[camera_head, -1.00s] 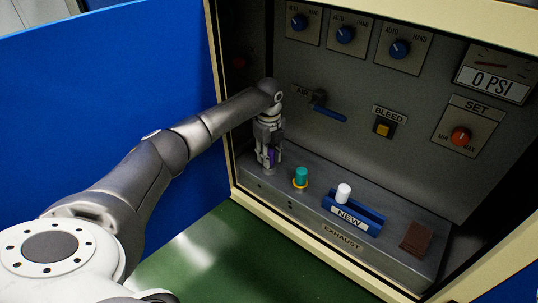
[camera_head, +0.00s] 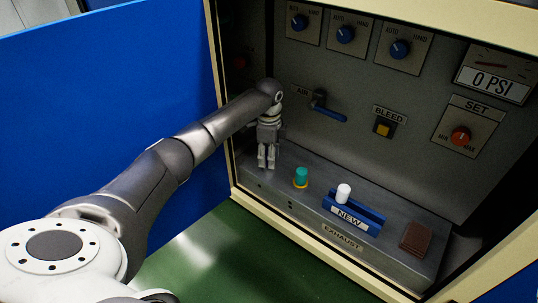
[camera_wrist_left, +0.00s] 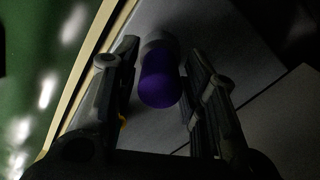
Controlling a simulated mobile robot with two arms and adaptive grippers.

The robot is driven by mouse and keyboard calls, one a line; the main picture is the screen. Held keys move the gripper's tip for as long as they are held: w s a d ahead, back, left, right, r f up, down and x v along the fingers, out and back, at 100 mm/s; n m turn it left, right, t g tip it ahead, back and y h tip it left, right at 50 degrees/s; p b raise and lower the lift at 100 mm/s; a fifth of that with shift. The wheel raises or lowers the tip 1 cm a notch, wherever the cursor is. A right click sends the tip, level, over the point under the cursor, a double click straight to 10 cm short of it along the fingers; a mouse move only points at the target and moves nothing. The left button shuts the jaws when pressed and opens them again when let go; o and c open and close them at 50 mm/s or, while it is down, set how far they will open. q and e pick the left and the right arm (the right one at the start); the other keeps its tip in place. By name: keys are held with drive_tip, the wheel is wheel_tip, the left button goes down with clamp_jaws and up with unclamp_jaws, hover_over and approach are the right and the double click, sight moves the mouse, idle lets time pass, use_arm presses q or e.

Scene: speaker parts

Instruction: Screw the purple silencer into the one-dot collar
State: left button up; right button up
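The purple silencer (camera_wrist_left: 158,85) shows in the left wrist view, between the two fingers of my left gripper (camera_wrist_left: 158,95). A dark gap shows on each side of it, so the fingers are open around it. A grey round collar or base (camera_wrist_left: 160,40) adjoins its far end; dot marks on it cannot be made out. In the head view my left gripper (camera_head: 267,158) points down over the left end of the grey exhaust block (camera_head: 342,240). Its fingers hide the purple silencer there. My right gripper is not in view.
A teal silencer (camera_head: 301,175) in a yellow collar stands just right of my left gripper. Further right are a blue NEW holder (camera_head: 352,216) with a white silencer (camera_head: 343,192) and a brown block (camera_head: 417,238). The blue AIR lever (camera_head: 330,114) is on the panel above.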

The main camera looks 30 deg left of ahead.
use_arm(q)
drive_tip(key=n, duration=0.4)
drive_tip(key=c, duration=0.6)
drive_tip(key=m, duration=1.1)
drive_tip(key=shift+m, duration=0.4)
drive_tip(key=o, duration=0.6)
drive_tip(key=shift+n, duration=0.3)
